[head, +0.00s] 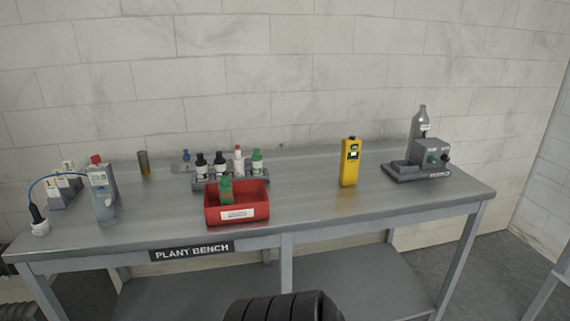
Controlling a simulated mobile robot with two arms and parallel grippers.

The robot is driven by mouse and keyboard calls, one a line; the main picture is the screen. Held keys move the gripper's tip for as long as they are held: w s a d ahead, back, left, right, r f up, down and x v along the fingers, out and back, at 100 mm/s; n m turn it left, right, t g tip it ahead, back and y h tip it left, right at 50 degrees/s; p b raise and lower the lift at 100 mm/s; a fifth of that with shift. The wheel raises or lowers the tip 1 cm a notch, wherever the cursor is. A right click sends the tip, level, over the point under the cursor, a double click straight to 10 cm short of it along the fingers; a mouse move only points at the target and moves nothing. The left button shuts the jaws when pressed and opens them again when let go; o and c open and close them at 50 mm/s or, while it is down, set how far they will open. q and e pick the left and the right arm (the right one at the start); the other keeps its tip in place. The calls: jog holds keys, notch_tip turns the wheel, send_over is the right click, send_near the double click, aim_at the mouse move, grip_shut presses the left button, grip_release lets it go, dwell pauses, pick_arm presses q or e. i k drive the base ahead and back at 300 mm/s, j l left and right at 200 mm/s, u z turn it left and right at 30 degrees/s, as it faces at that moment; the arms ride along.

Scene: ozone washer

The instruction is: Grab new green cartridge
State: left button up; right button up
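A green cartridge (225,191) stands in the red bin (259,209) at the front of the bench, its lower part hidden by the bin's front wall. A grey rack (204,184) behind the bin holds several white-labelled bottles, including a green-capped one (257,162) at its right end. I cannot tell from their looks which green item is new. Neither of my grippers is in view.
The grey metal bench (300,205) carries a yellow handheld device (350,163) and a grey unit with a bottle (428,156) at right. A red-capped bottle (103,190) and a blue-cabled device (62,190) stand at left. Clear bench lies between bin and yellow device.

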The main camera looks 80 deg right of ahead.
aim_at(256, 159)
jog(key=z, duration=2.55)
